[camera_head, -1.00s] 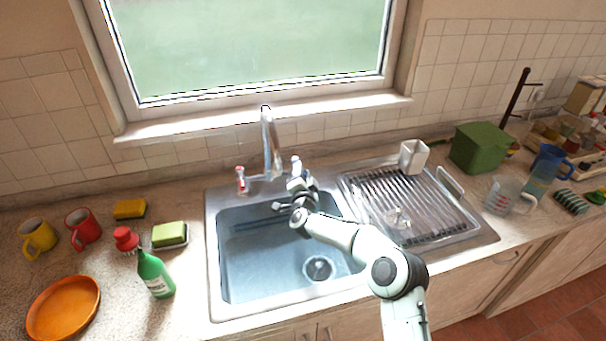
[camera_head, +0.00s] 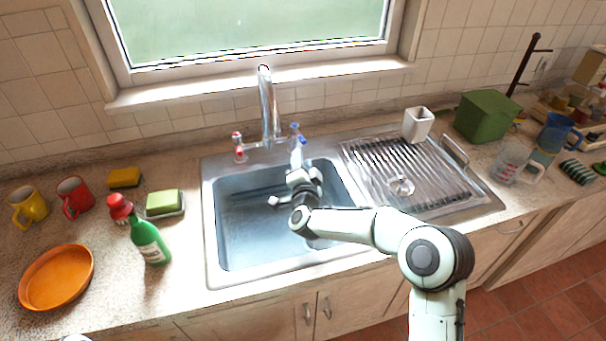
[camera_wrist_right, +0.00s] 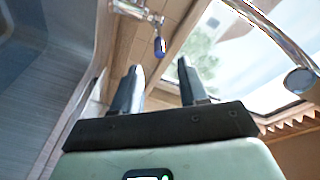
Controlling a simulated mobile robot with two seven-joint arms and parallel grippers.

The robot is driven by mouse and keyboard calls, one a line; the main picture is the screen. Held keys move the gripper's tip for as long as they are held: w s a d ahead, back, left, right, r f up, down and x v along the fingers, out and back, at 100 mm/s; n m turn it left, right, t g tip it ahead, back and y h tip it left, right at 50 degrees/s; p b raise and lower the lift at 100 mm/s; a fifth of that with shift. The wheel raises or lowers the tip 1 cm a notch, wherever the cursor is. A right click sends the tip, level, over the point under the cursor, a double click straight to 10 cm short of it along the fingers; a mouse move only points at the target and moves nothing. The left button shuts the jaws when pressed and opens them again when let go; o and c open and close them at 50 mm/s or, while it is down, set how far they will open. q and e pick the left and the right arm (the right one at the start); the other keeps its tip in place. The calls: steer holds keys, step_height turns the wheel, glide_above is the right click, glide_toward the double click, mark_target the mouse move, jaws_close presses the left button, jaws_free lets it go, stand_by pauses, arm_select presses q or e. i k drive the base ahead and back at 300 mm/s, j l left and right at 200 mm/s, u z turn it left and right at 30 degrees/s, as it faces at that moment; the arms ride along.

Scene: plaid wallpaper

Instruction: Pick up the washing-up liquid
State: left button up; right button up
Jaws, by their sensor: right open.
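The washing-up liquid looks to be the green bottle (camera_head: 149,243) with a pale label, standing upright on the counter left of the sink. A red knob-like thing (camera_head: 119,207) shows right behind its top; I cannot tell if they touch. My right gripper (camera_head: 276,201) is over the sink basin, well right of the bottle and apart from it. In the right wrist view its two fingers (camera_wrist_right: 157,72) are spread with nothing between them. The bottle is not in that view.
The sink (camera_head: 240,255) lies between gripper and bottle, with a tall tap (camera_head: 267,105) behind. An orange plate (camera_head: 57,277), a red mug (camera_head: 75,197), a yellow mug (camera_head: 28,206) and a green sponge (camera_head: 163,202) surround the bottle's left and back. The counter between bottle and sink is clear.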

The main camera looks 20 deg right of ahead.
mark_target(145, 236)
steer(key=k+j, duration=0.2)
steer(key=k, duration=0.3)
steer(key=k+j, duration=0.2)
steer(key=k, duration=0.25)
